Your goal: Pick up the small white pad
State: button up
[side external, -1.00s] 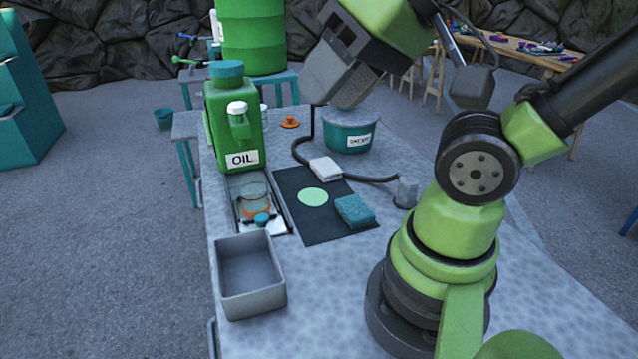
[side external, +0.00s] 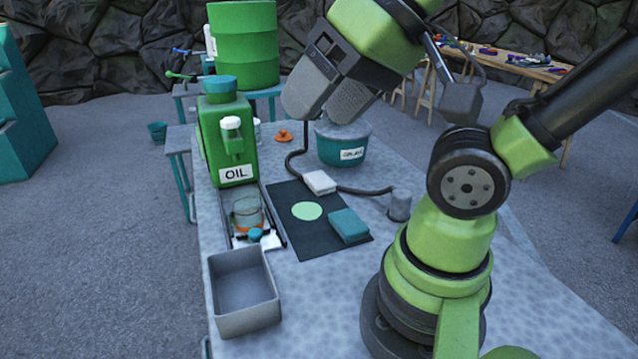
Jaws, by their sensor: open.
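The small white pad (side external: 319,182) lies at the back edge of the dark mat (side external: 290,232), beside a black cable. My gripper (side external: 318,112) is above the table, up and slightly behind the pad in the picture, apart from it. Its jaws are open and nothing shows between them. The pad is fully in view.
A teal sponge (side external: 348,225) and a pale green disc (side external: 306,211) are on the mat. A green oil can (side external: 226,142), a teal tub (side external: 343,146), an orange knob (side external: 284,136), a grey bin (side external: 243,291) and a grey cylinder (side external: 400,205) stand around it.

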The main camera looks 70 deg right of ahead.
jog(key=o, duration=0.4)
jog(key=shift+c, duration=0.2)
jog(key=w+d+m+g+h, duration=0.1)
jog(key=w+d+g+h, duration=0.1)
jog(key=w+d, duration=0.75)
jog(key=m+g, duration=0.3)
jog(key=g, duration=0.2)
send_over(320, 179)
notch_tip(320, 179, down, 20)
jog(key=f, duration=0.3)
jog(key=d+f, duration=0.1)
jog(key=f, duration=0.1)
jog(key=shift+w, duration=0.2)
jog(key=shift+s+a+f, duration=0.1)
jog(key=shift+a+f, duration=0.05)
jog(key=shift+f, duration=0.8)
jog(key=shift+a+f, duration=0.2)
jog(key=shift+f, duration=0.7)
jog(key=shift+s+a+f, duration=0.1)
jog(key=shift+a+f, duration=0.05)
jog(key=shift+f, duration=0.8)
